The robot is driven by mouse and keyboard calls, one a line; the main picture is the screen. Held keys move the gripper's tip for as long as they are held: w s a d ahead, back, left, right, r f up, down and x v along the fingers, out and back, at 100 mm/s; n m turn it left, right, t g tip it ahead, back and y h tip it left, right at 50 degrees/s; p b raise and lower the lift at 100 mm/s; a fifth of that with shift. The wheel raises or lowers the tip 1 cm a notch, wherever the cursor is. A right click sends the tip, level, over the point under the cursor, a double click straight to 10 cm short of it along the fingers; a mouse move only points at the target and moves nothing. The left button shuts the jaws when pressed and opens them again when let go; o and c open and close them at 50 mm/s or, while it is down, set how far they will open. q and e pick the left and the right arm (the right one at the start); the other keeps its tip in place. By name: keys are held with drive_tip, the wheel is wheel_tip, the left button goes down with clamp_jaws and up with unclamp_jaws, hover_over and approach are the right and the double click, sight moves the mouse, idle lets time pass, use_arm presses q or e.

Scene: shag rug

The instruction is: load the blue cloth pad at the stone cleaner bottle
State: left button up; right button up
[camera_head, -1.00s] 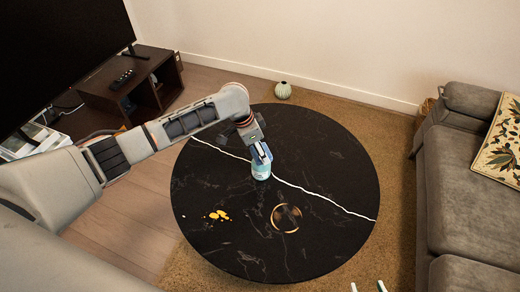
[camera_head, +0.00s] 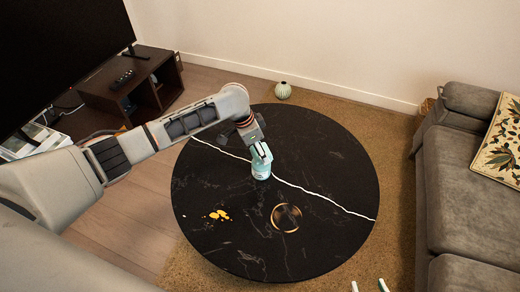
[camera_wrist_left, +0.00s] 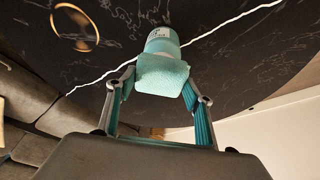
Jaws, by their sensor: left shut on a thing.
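The stone cleaner bottle (camera_head: 261,171), pale blue with a white label, stands on the round black table (camera_head: 325,235). It also shows in the left wrist view (camera_wrist_left: 162,42). My left gripper (camera_head: 261,155) is right above the bottle, pointing down. In the left wrist view its fingers (camera_wrist_left: 158,82) are shut on the light blue cloth pad (camera_wrist_left: 161,75). The pad covers part of the bottle there; I cannot tell whether they touch. My right gripper (camera_head: 369,286) shows only its two pale fingertips at the bottom edge, apart with nothing between them.
A grey sofa (camera_head: 470,190) stands at the right, a TV cabinet (camera_head: 130,90) at the left. The table's right side is clear.

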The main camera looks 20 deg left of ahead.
use_arm(q)
drive_tip(key=shift+f, duration=0.1)
use_arm(e)
drive_tip(key=shift+w+a+r, duration=0.1)
drive_tip(key=shift+r, duration=0.1)
use_arm(q)
drive_tip(key=shift+s, duration=0.1)
idle(0.8)
drive_tip(key=shift+f, duration=0.1)
drive_tip(key=shift+r+p, duration=1.4)
drive_tip(key=shift+r, duration=0.45)
drive_tip(key=shift+r+p, duration=1.65)
drive_tip(key=shift+r, duration=0.2)
use_arm(e)
drive_tip(key=w+r+t, duration=0.1)
drive_tip(key=w+r, duration=0.3)
drive_tip(key=r, duration=0.6)
use_arm(q)
drive_tip(key=shift+f, duration=0.1)
